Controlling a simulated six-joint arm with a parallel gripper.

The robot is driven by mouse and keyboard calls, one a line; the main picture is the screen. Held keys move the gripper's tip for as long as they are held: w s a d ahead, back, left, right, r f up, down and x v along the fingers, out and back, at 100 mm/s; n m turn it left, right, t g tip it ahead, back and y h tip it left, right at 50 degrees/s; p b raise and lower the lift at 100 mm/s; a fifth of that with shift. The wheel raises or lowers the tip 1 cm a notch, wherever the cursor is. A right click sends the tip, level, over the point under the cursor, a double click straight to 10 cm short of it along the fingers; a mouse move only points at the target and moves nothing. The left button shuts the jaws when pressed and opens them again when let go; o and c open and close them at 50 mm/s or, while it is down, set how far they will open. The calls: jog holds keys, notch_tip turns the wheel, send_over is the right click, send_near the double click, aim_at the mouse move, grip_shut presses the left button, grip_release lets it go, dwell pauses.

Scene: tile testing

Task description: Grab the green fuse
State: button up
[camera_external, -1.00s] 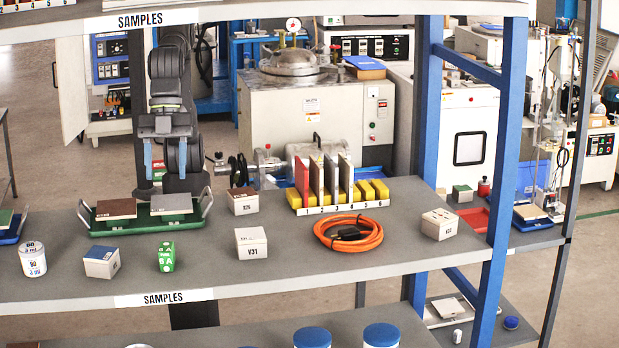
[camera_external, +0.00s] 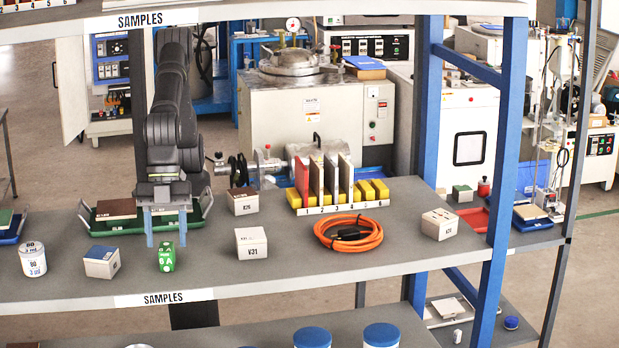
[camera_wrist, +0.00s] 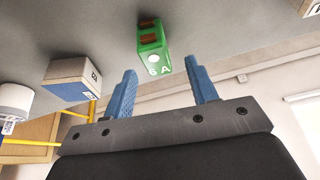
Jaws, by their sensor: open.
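The green fuse (camera_external: 166,257) stands upright on the grey shelf near its front edge, with white markings on its face. It also shows in the wrist view (camera_wrist: 153,47), beyond and between the two blue fingers. My gripper (camera_external: 166,243) points down with its blue fingers apart, just above and behind the fuse. In the wrist view my gripper (camera_wrist: 163,84) is open and empty, with a gap between it and the fuse. The fuse's top is partly hard to tell from the fingers in the external view.
A green tray (camera_external: 112,228) with tiles lies behind. An orange cable coil (camera_external: 330,243) lies further right. The shelf edge (camera_external: 165,298) is in front.

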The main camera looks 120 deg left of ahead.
aim_at(166, 248)
jog(key=x, duration=0.3)
jog(key=shift+d+f, duration=0.15)
jog(key=shift+f, duration=0.2)
jog(key=c, duration=1.1)
jog(key=shift+r, duration=0.1)
